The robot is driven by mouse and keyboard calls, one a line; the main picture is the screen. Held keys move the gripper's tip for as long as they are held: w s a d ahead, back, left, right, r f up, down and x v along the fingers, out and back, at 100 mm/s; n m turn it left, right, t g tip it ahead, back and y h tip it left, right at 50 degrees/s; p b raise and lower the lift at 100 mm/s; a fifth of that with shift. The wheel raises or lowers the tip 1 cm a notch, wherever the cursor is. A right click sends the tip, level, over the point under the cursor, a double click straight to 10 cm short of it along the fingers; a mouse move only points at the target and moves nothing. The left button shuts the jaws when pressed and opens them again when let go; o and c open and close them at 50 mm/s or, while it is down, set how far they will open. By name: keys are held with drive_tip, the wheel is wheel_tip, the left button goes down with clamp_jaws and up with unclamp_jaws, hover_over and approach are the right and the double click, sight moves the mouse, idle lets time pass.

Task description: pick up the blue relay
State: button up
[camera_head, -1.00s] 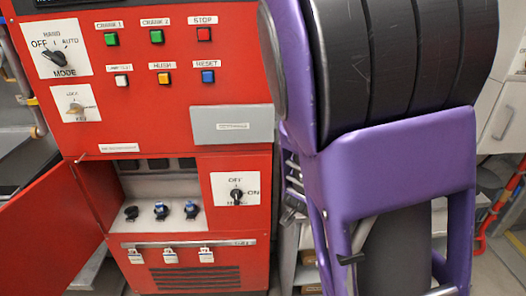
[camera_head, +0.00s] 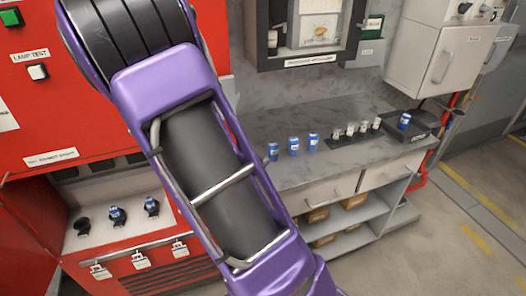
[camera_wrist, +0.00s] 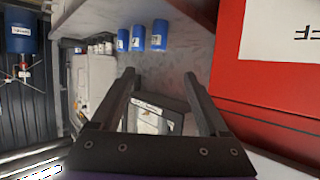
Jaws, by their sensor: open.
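Three blue relays stand upright in a row on the grey counter (camera_head: 290,171), the left one (camera_head: 273,151), the middle one (camera_head: 293,146) and the right one (camera_head: 313,142). Another blue relay (camera_head: 404,120) is in a black tray at the counter's right end. The wrist view shows three blue cylinders, a left one (camera_wrist: 122,40), a middle one (camera_wrist: 138,38) and a right one (camera_wrist: 159,35), beyond the fingertips. My gripper (camera_wrist: 160,76) is open, empty and apart from them. The head view does not show my gripper; my purple arm hides part of the cabinet.
A black rack (camera_head: 345,139) of pale pieces stands between the row and the black tray (camera_head: 419,128). The red cabinet (camera_head: 25,105) has an open compartment with one black and two blue-topped pieces. A wall box (camera_head: 273,50) hangs above the counter. Floor is clear at right.

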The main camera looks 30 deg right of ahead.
sight(272, 147)
drive_tip(key=b+x, duration=0.2)
drive_tip(key=x, duration=1.4)
drive_tip(key=shift+d+f, duration=0.25)
drive_tip(key=shift+d, duration=0.1)
clamp_jaws()
